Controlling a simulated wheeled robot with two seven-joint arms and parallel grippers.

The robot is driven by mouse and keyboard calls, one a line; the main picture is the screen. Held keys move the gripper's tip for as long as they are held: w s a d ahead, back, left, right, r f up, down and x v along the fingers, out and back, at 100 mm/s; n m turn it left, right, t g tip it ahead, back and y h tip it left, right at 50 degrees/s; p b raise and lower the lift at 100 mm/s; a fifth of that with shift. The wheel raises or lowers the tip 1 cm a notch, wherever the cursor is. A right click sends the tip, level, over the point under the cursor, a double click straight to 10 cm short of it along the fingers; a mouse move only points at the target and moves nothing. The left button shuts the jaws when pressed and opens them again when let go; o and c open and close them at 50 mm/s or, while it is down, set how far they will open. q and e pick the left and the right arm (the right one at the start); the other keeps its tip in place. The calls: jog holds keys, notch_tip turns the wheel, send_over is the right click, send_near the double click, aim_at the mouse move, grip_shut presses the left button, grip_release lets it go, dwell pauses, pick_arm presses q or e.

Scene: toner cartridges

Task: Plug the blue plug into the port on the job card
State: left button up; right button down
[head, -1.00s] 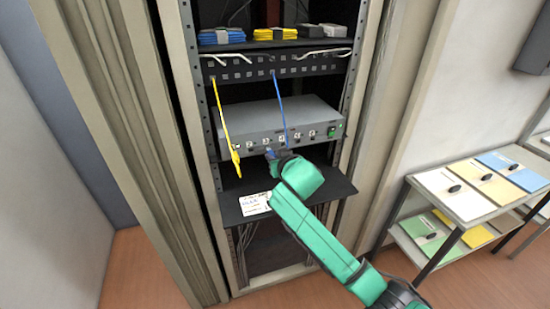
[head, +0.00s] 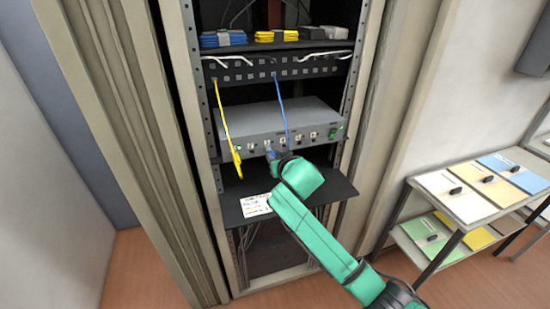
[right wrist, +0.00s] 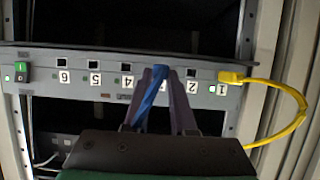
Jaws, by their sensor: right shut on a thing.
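My right gripper (right wrist: 160,72) is shut on the blue plug (right wrist: 151,98), seen between the fingers in the right wrist view. The fingertips are close to the grey switch box's front (head: 262,127), between labels 2 and 4. They hide the port there, so I cannot tell whether the plug is in it. The blue cable (head: 282,110) runs up from the gripper to the patch panel (head: 285,70) in the head view. The job card (head: 256,205) lies on the black shelf below; its writing is too small to read. My left gripper is not in view.
A yellow plug (right wrist: 231,77) sits at the port labelled 1; its yellow cable (right wrist: 295,112) loops beside it. The rack's side posts are close on both sides. A side table (head: 462,203) with folders stands at the right.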

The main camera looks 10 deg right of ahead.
jog(key=shift+w, duration=0.95)
dwell(0.4)
jog(key=c, duration=0.7)
grip_release()
jog(key=shift+w, duration=0.1)
